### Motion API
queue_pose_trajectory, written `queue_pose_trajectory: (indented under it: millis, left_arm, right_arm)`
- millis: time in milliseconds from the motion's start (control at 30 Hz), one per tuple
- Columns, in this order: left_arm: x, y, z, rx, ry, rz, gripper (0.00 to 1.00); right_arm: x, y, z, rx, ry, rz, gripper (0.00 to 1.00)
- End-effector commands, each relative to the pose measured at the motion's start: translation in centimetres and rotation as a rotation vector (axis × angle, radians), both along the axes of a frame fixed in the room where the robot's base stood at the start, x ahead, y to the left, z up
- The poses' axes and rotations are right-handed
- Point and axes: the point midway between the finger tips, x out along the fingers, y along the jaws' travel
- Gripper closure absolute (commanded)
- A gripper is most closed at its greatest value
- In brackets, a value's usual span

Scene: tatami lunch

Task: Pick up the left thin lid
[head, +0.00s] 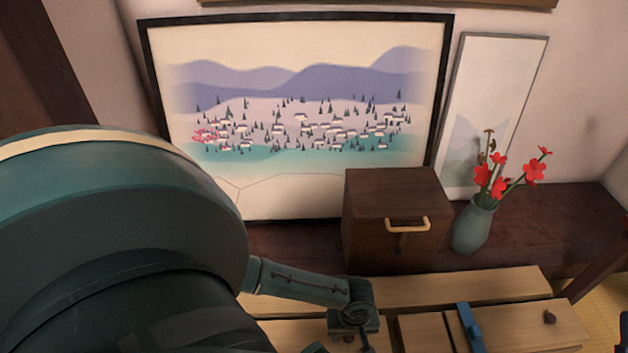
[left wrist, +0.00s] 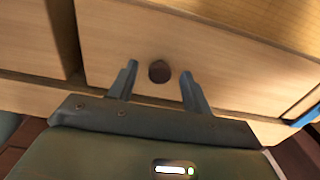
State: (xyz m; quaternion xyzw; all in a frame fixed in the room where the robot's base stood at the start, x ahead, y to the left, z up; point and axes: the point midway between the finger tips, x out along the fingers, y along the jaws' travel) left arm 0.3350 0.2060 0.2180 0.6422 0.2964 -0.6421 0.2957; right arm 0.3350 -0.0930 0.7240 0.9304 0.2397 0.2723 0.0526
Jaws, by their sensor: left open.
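The left thin lid (left wrist: 225,50) is a flat pale wooden panel with a round dark knob (left wrist: 159,71). In the left wrist view the knob lies between the two fingertips of my left gripper (left wrist: 160,70), with a gap on each side. The gripper is open and holds nothing. In the head view my left gripper (head: 352,340) is over the left lid (head: 285,335) at the bottom edge, and it hides much of the lid and knob. I do not see my right gripper clearly.
Another pale wooden lid (head: 515,322) with a dark knob lies to the right, beside a blue bar (head: 470,328). Behind are a dark wooden box (head: 375,220) with a handle, a green vase (head: 473,228) with red flowers, and a framed landscape (head: 300,85).

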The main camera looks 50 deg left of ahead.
Motion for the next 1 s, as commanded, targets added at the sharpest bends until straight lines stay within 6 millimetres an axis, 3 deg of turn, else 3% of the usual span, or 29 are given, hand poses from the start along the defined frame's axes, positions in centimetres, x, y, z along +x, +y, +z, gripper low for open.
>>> queue_pose_trajectory:
  millis: [233, 833, 1000]
  left_arm:
    - [0.02, -0.03, -0.08, -0.001, -0.001, 0.000, 0.51]
    - [0.00, -0.03, -0.09, -0.001, 0.000, 0.000, 0.99]
    - [-0.01, -0.02, -0.09, -0.001, 0.000, 0.000, 1.00]
  right_arm:
    - [0.00, -0.03, 0.27, -0.001, -0.014, 0.000, 0.64]
    - [0.01, -0.02, 0.21, -0.002, -0.013, -0.001, 0.64]
    - [0.01, -0.01, 0.20, -0.002, -0.012, 0.000, 0.64]
